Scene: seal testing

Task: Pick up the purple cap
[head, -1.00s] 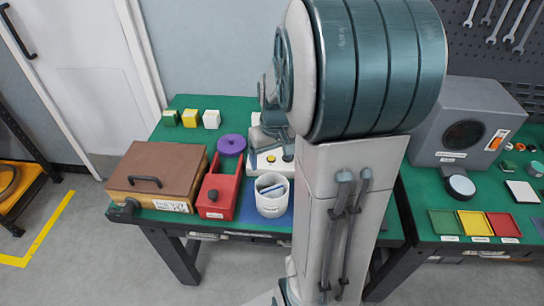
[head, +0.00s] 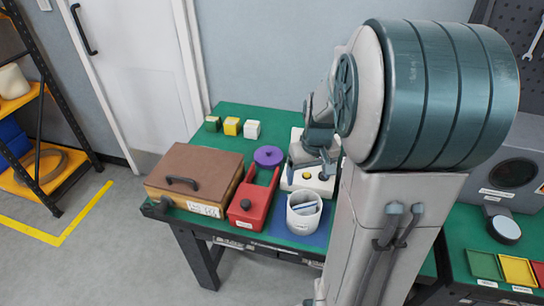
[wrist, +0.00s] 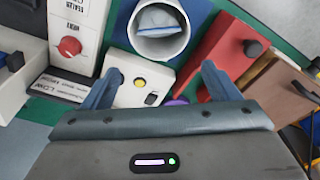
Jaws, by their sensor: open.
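The purple cap (head: 268,156) is a flat round disc on the green table, at the far end of the red tray, in the head view. In the wrist view only a sliver of purple (wrist: 179,101) shows at the edge of my gripper's body; the rest is hidden. My gripper (wrist: 160,78) is open, with its two blue-grey fingers apart and nothing between them. It hangs over the white device with a yellow button (wrist: 139,82). In the head view my gripper (head: 318,150) is to the right of the cap, partly hidden by my arm.
The red tray (head: 252,202) with a black knob lies beside a brown lidded box (head: 200,165). A white cup (head: 304,212) holding pale items stands in front of the white device. Green, yellow and white blocks (head: 232,126) sit at the back left.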

